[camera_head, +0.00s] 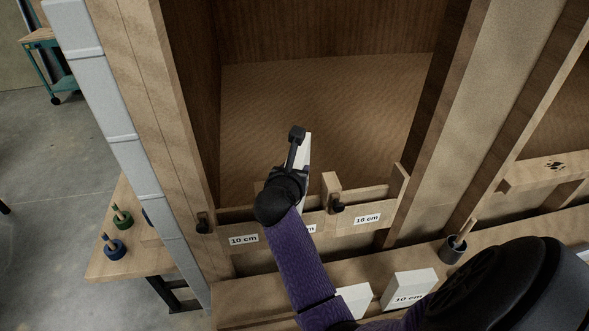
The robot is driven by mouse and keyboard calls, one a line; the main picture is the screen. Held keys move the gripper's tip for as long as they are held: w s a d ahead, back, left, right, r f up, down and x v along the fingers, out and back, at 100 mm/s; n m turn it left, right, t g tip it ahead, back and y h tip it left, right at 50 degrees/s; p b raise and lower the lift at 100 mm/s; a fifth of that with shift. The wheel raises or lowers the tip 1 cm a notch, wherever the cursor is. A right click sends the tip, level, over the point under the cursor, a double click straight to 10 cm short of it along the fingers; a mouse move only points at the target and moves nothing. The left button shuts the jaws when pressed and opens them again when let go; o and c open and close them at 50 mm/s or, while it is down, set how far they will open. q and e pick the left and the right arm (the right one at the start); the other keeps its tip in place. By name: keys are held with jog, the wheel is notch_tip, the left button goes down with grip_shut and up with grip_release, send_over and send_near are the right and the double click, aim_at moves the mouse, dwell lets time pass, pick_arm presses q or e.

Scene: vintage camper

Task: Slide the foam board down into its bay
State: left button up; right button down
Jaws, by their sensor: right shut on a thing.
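My right gripper (296,146) reaches up from the bottom of the head view and is shut on the white foam board (306,155). The board shows as a narrow pale strip, held upright above the low wooden front rail. My gripper and wrist hide much of it, so its lower edge cannot be seen. The wooden compartment (320,95) behind the rail has dark side walls and a brown floor or back panel. My left gripper is not in view.
Small wooden blocks and dark knobs (337,206) stand along the rail. White blocks (409,287), one marked "10 cm", and a dark cup (453,249) with sticks rest on the front ledge. Thick studs (438,110) flank the compartment. Green and blue spools (121,217) sit at the left.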

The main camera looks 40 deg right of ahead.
jog(key=shift+f, duration=0.45)
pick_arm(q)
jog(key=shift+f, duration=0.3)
pick_arm(e)
jog(key=shift+c, duration=1)
grip_release()
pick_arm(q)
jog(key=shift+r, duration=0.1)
pick_arm(e)
jog(key=shift+r, duration=0.1)
